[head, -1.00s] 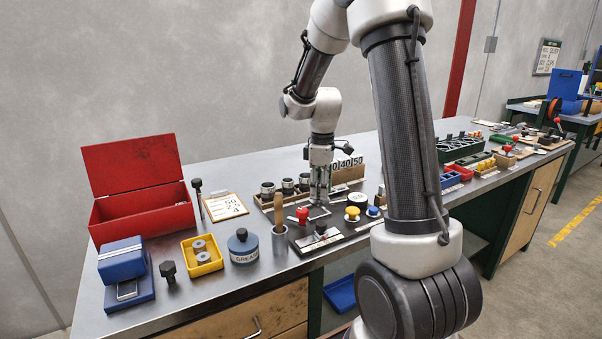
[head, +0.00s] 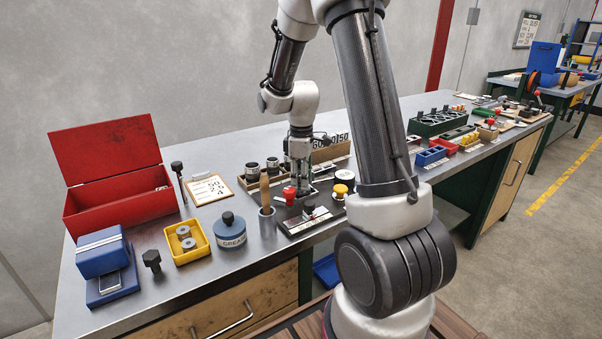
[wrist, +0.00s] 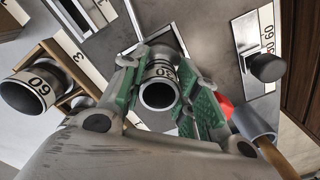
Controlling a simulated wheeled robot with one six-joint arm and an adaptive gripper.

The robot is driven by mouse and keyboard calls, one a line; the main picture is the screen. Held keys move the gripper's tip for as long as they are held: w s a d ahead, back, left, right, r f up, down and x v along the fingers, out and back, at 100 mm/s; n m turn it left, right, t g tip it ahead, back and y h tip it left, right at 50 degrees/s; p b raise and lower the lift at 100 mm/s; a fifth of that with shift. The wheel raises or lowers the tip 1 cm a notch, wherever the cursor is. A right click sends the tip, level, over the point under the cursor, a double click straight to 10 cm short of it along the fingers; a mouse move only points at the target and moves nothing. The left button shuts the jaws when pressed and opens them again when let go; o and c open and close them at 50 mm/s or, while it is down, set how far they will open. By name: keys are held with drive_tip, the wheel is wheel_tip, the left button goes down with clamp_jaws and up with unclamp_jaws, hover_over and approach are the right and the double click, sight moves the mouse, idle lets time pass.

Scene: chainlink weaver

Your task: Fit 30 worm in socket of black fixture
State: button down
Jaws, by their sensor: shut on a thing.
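My gripper (head: 298,190) points down at the bench, over the back of the black fixture (head: 325,213). In the wrist view my gripper's green-padded fingers (wrist: 160,95) are shut on a hollow metal worm (wrist: 160,88), whose upside-down mark looks like 30. The fixture's grey top plate (wrist: 215,55) shows behind the held worm. The worm's far end is hidden, so I cannot tell whether it is in the socket. A red knob (head: 289,194) stands close beside my gripper; it also shows behind a finger in the wrist view (wrist: 225,107).
More worms (head: 252,171) stand in a wooden rack behind; one marked 60 shows in the wrist view (wrist: 30,92). A cup with a wooden-handled tool (head: 266,215), a yellow knob (head: 344,177) and a black slider knob (wrist: 267,67) are near. A grease pot (head: 229,233) stands left.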

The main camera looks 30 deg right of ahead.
drive_tip(key=shift+f, duration=0.2)
drive_tip(key=c, duration=1)
unclamp_jaws()
wheel_tip(320, 180, up, 12)
drive_tip(key=shift+r, duration=0.1)
